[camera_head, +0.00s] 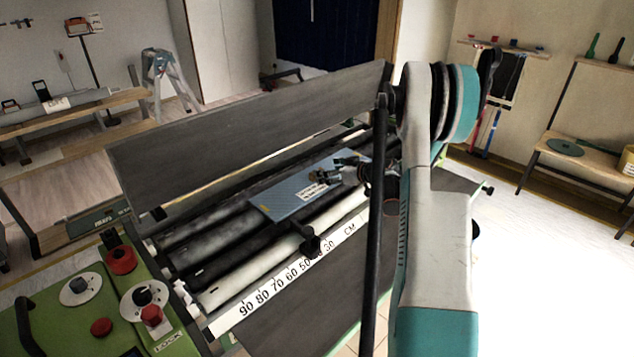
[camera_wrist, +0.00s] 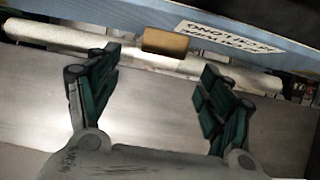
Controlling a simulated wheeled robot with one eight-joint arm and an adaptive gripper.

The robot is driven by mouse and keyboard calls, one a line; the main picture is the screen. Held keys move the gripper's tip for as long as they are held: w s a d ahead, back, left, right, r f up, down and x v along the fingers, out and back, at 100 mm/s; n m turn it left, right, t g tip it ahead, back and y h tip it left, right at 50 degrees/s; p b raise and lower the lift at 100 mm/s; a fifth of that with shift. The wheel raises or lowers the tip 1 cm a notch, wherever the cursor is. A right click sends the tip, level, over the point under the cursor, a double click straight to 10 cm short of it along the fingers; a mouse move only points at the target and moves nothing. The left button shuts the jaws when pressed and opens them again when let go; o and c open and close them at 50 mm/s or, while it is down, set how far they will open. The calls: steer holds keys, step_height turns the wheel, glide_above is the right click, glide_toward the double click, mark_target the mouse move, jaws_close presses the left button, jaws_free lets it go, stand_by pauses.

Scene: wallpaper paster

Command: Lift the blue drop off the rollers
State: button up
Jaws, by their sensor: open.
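The blue drop (camera_head: 290,203) is a flat blue sheet with a white label, lying across the rollers (camera_head: 215,252) of the green machine. In the wrist view the drop (camera_wrist: 120,12) runs along the top, its label upside down. A small tan block (camera_wrist: 166,42) shows at its near edge, in front of a pale roller (camera_wrist: 65,37). My gripper (camera_head: 328,170) appears over the right part of the drop in the head view. In the wrist view my gripper (camera_wrist: 160,68) is open and empty, its fingertips to either side of the block and short of it.
A long dark raised panel (camera_head: 250,118) stands behind the rollers. A centimetre scale (camera_head: 290,275) runs along the front. A green control panel (camera_head: 100,310) with knobs and red buttons is at left. A black knob (camera_head: 308,238) sits by the drop's front edge.

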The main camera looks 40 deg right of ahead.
steer(key=shift+f+b+x, duration=0.15)
steer(key=shift+b+x, duration=0.45)
steer(key=shift+x, duration=0.75)
steer(key=shift+f+b+x, duration=0.15)
steer(key=shift+b+x, duration=0.4)
steer(key=shift+x, duration=0.8)
steer(key=shift+s+a, duration=0.1)
steer(key=shift+s, duration=0.1)
steer(key=shift+r, duration=0.1)
steer(key=shift+c, duration=0.5)
steer(key=c, duration=1.1)
